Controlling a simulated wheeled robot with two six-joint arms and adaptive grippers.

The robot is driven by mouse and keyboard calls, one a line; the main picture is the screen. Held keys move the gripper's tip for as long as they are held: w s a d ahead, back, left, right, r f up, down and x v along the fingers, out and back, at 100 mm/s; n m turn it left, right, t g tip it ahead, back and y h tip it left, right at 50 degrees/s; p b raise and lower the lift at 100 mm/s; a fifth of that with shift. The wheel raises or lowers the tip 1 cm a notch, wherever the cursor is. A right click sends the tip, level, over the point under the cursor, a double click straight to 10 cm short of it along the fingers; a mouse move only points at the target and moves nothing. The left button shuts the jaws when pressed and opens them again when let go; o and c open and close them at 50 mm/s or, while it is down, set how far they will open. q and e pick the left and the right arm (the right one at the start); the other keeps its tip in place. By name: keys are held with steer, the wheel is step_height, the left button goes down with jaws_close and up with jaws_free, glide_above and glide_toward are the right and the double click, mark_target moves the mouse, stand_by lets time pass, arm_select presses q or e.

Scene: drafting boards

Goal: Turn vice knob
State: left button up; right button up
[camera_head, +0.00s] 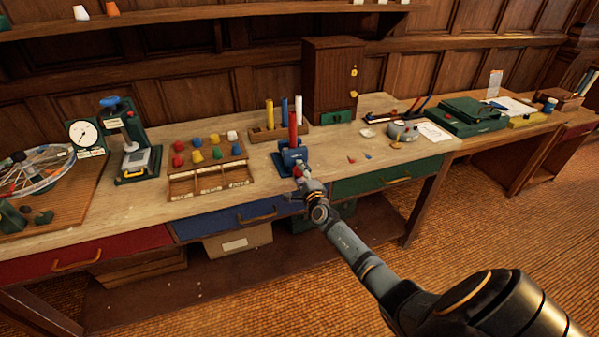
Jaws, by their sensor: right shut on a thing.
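The blue vice (289,155) stands near the front edge of the long wooden bench, with a tall red rod (293,126) upright at it. My right arm reaches in from the lower right. My right gripper (300,176) is at the front of the vice, shut on its knob. The knob is mostly hidden by the fingers, with only a bit of red showing there. My left gripper is not in view.
A wooden rack of coloured knobs (207,180) is left of the vice. A holder with upright rods (264,135) and a brown cabinet (318,80) stand behind. A dial press (133,150) is further left. Small coloured pieces (367,156) lie to the right.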

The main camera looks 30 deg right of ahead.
steer(key=shift+f+n, duration=0.1)
steer(key=shift+n, duration=0.6)
steer(key=o, duration=1.1)
steer(key=shift+o, duration=0.2)
steer(key=shift+s, duration=0.1)
steer(key=v, duration=0.7)
steer(key=shift+s, duration=0.4)
steer(key=shift+a, duration=0.1)
